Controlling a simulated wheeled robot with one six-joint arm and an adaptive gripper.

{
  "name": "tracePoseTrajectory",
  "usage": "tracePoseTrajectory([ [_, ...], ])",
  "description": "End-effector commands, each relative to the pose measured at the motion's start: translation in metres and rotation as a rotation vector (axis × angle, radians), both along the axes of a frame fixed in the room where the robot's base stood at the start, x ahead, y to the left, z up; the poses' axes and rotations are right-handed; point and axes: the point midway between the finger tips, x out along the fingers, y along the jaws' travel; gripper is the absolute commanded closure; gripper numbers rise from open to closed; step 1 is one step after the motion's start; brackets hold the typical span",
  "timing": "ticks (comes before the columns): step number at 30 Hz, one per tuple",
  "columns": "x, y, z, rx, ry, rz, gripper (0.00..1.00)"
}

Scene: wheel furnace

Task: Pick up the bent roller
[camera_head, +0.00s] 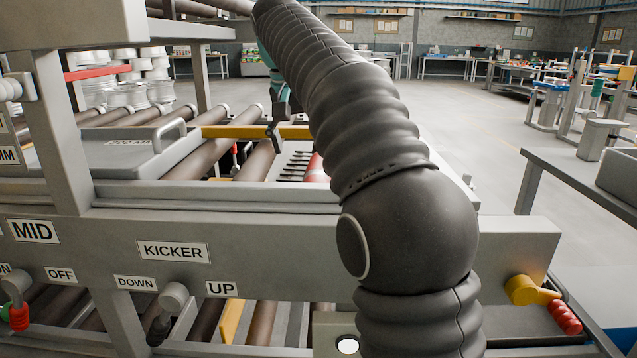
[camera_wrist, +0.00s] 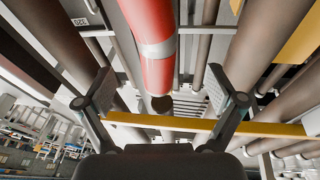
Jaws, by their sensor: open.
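A red roller (camera_wrist: 150,25) with a pale band shows at the top middle of the wrist view, ending in a dark round tip. I take it to be the bent roller, though I cannot make out a bend. In the head view only a short red piece of it (camera_head: 315,168) shows beside my arm, among the conveyor rollers. My gripper (camera_wrist: 162,88) is open, its two fingers spread to either side of the red roller's line, with nothing between them. In the head view my gripper (camera_head: 277,128) points down over the conveyor, partly hidden behind my arm.
Brown conveyor rollers (camera_head: 200,158) and a yellow bar (camera_head: 232,131) lie around the gripper. A grey cover with a handle (camera_head: 130,150) sits to the left. The front panel (camera_head: 110,240) carries levers. A grey table (camera_head: 580,170) stands right; open floor lies behind.

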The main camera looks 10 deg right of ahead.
Motion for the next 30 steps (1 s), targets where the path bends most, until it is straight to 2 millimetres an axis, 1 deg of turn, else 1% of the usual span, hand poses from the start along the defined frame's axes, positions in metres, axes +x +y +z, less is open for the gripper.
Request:
tracePoseTrajectory([
  [1, 0.001, -0.002, -0.008, 0.000, 0.003, -0.001, 0.06],
  [6, 0.005, -0.008, -0.030, 0.000, 0.003, -0.002, 0.06],
  [9, 0.007, -0.011, -0.038, 0.000, 0.002, -0.002, 0.06],
  [14, 0.009, -0.013, -0.046, 0.000, 0.001, -0.002, 0.06],
  [17, 0.010, -0.016, -0.056, 0.000, 0.002, -0.002, 0.06],
  [21, 0.013, -0.023, -0.076, 0.000, 0.003, -0.004, 0.06],
  [24, 0.016, -0.025, -0.087, 0.000, 0.002, -0.003, 0.06],
  [27, 0.017, -0.026, -0.091, 0.000, 0.001, -0.003, 0.06],
  [30, 0.017, -0.026, -0.092, 0.001, -0.001, -0.003, 0.06],
])
